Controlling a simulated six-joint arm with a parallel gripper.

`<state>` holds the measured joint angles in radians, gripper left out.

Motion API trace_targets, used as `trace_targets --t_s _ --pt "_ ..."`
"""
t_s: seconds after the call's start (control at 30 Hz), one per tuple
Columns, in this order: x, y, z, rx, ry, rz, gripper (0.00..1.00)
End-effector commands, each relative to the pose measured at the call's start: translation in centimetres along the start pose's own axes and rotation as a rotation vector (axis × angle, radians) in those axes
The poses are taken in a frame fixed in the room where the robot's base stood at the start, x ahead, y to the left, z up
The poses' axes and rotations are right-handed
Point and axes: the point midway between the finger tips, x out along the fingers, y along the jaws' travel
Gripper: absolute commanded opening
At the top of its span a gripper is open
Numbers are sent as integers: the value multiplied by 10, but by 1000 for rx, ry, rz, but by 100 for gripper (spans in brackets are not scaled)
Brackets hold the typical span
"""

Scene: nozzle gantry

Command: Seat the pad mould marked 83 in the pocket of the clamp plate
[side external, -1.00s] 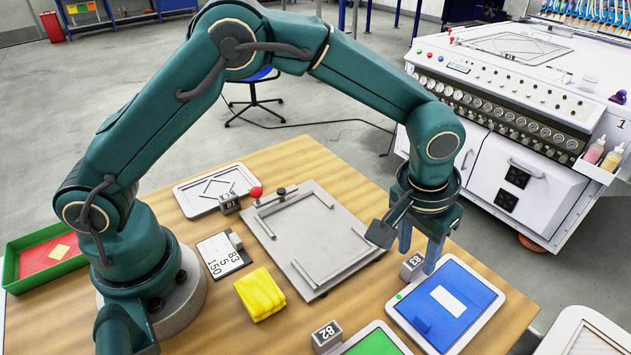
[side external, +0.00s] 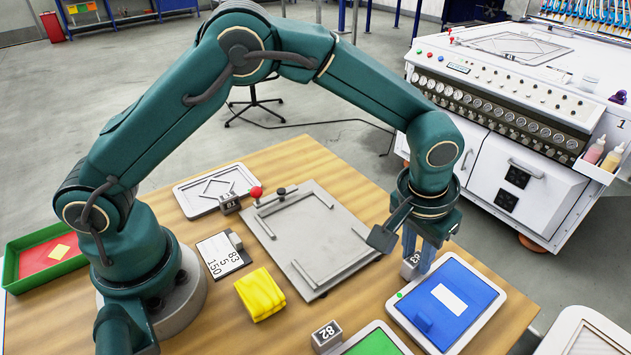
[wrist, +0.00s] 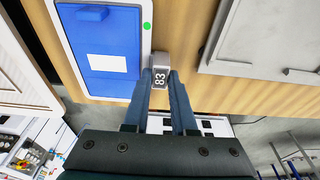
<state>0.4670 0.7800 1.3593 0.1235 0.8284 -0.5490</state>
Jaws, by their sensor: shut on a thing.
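The pad mould marked 83 is a white-rimmed blue panel (side external: 462,308) with a white rectangle and a green dot, lying flat on the table at the right. Its grey tab marked 83 (side external: 411,259) projects from its left corner. My gripper (side external: 414,262) is down at that tab, shut on it. In the wrist view the tab (wrist: 160,78) sits between my two fingertips (wrist: 160,72), with the blue panel (wrist: 105,45) to the left. The grey clamp plate (side external: 325,268) lies at the table's middle. Angled rails frame its pocket, which is empty.
A red-knobbed clamp (side external: 255,192) stands at the plate's back left. A green mould (side external: 377,343) with tab 82 (side external: 326,336) lies in front; a grey-white mould (side external: 198,203) lies behind. A yellow cloth (side external: 259,294) and a number card (side external: 220,258) lie left of the plate.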

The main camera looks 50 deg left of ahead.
Motion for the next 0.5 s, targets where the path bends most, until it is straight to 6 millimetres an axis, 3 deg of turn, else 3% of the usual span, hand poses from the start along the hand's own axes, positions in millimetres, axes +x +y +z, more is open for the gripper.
trace_targets --t_s 0.5 --pt "-25 1 -6 0 5 3 0"
